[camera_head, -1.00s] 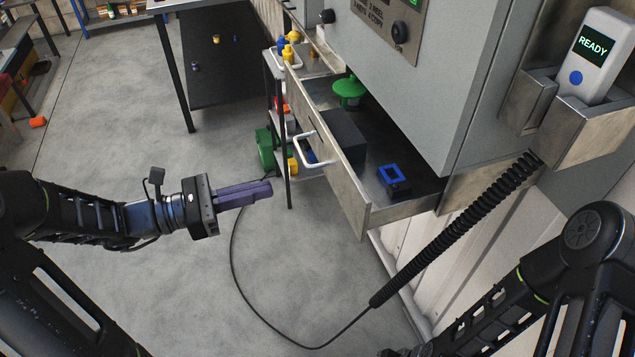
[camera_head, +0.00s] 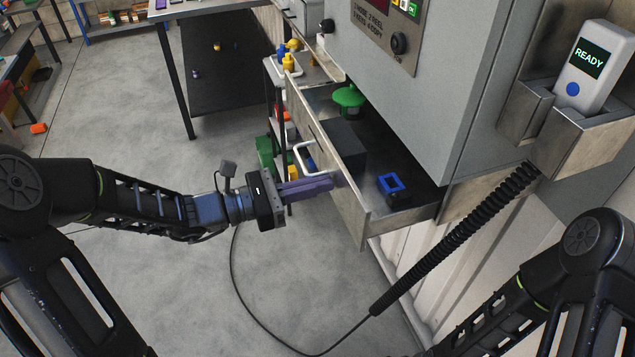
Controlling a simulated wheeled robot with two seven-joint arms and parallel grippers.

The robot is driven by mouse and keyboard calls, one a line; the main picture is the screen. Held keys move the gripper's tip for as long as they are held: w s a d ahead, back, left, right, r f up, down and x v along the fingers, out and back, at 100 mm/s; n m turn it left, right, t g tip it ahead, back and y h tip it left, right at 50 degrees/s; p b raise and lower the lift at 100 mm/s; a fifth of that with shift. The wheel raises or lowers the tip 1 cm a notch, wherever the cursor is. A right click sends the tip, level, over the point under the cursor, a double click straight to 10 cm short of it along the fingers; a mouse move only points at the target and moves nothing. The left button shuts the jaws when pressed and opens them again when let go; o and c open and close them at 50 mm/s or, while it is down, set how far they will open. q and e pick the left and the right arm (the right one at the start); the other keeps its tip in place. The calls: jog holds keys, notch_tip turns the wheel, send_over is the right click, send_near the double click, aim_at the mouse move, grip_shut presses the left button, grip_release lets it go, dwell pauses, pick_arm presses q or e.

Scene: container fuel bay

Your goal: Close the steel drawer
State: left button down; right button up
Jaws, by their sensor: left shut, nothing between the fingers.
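The steel drawer (camera_head: 352,214) stands pulled out below a grey cabinet. Its front panel faces left and carries a white bar handle (camera_head: 298,158). Inside lie a green round-topped object (camera_head: 348,97), a dark box (camera_head: 345,146) and a blue square-framed piece (camera_head: 391,184). My left gripper (camera_head: 330,184) is shut and empty. Its purple fingertips are at the drawer front, just below and right of the handle; I cannot tell whether they touch the panel. My right arm shows at the lower right, but its gripper is out of view.
The grey cabinet (camera_head: 440,90) overhangs the drawer. A white device reading READY (camera_head: 592,65) sits in a metal holder at the upper right. A black coiled cable (camera_head: 455,240) hangs in front of the wall. A small shelf with bottles (camera_head: 287,62) stands behind the drawer. The floor at left is open.

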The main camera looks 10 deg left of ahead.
pick_arm(q)
jog(key=shift+d, duration=0.1)
